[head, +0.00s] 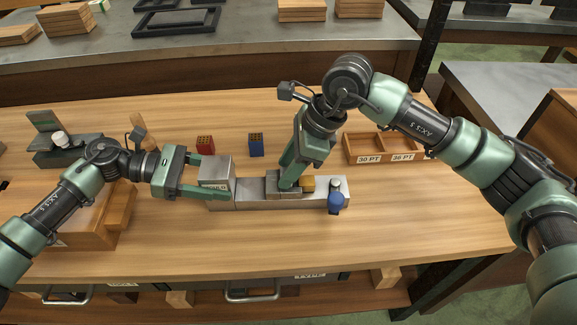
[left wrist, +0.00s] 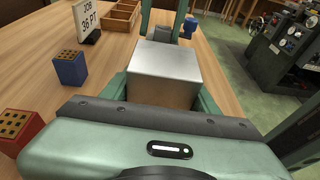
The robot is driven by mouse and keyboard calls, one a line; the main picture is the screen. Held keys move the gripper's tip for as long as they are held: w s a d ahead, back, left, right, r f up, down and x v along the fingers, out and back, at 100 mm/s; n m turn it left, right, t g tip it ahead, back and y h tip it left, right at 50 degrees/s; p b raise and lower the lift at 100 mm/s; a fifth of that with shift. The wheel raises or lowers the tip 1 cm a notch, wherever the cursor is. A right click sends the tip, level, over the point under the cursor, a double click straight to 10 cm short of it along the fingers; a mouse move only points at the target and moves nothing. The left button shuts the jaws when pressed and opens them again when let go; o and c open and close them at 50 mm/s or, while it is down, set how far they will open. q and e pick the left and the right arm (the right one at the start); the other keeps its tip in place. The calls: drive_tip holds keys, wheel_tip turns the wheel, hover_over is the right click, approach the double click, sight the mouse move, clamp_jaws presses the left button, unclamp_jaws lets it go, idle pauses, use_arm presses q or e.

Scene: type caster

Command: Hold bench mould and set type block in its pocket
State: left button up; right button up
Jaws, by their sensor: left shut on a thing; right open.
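The bench mould (head: 252,196) is a long grey steel body with a tall block at its left end, lying on the wooden bench. My left gripper (head: 207,178) is shut on that tall end, whose top fills the middle of the left wrist view (left wrist: 166,62). My right gripper (head: 290,180) is open, fingers pointing down at the middle of the mould. Small grey blocks (head: 272,182) sit at its fingertips, and a brass-coloured block (head: 308,184) is just right. The fingers partly hide the pocket; I cannot tell which block is the type block.
A blue knob (head: 336,201) is at the mould's right end. Red (head: 205,145) and blue (head: 256,145) drilled blocks stand behind. A wooden tray labelled 30 PT and 36 PT (head: 369,157) is back right. A job sign (left wrist: 87,20) reads 36 PT.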

drive_tip(key=shift+s+d+f, duration=0.1)
drive_tip(key=shift+s+f, duration=0.2)
drive_tip(key=shift+f, duration=0.35)
drive_tip(key=shift+s+d+f, duration=0.1)
drive_tip(key=shift+s+f, duration=0.2)
drive_tip(key=shift+f, duration=0.3)
drive_tip(key=a+v, duration=0.1)
drive_tip(key=v, duration=1.3)
drive_tip(key=shift+w+r, duration=0.35)
drive_tip(key=shift+w, duration=0.1)
